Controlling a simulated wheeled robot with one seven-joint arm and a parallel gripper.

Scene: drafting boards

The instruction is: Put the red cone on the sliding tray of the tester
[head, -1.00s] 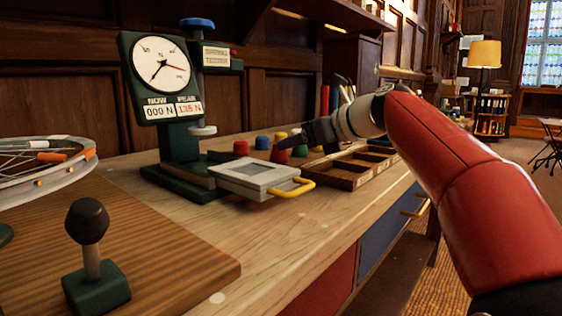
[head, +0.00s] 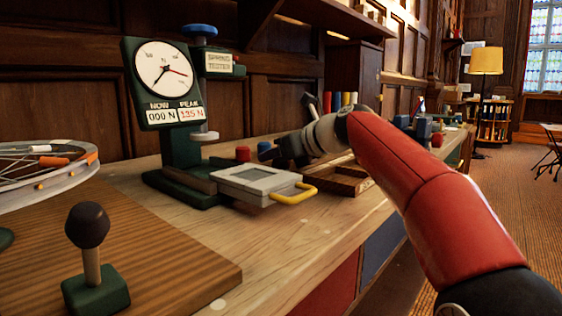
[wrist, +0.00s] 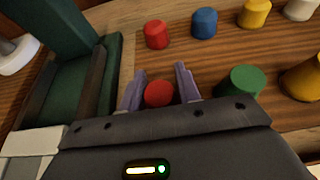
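The spring tester (head: 180,150) stands at the left on the bench. Its pale grey sliding tray (head: 234,183) with a yellow handle sticks out at the front and looks empty; a pale corner of it shows at the lower left of the wrist view (wrist: 28,145). My gripper (head: 270,153) is low, right behind the tray. In the wrist view its two fingers (wrist: 160,80) stand apart, one on each side of a red piece (wrist: 158,93), with a gap seen on the right. A second red piece (wrist: 156,34) stands farther off. I cannot tell their shapes surely.
Blue (wrist: 204,22), yellow (wrist: 254,13), white (wrist: 300,8) and green (wrist: 243,82) pieces stand close by on a wooden board. A dark-knobbed lever (head: 88,225) and a spoked wheel (head: 45,165) are at left.

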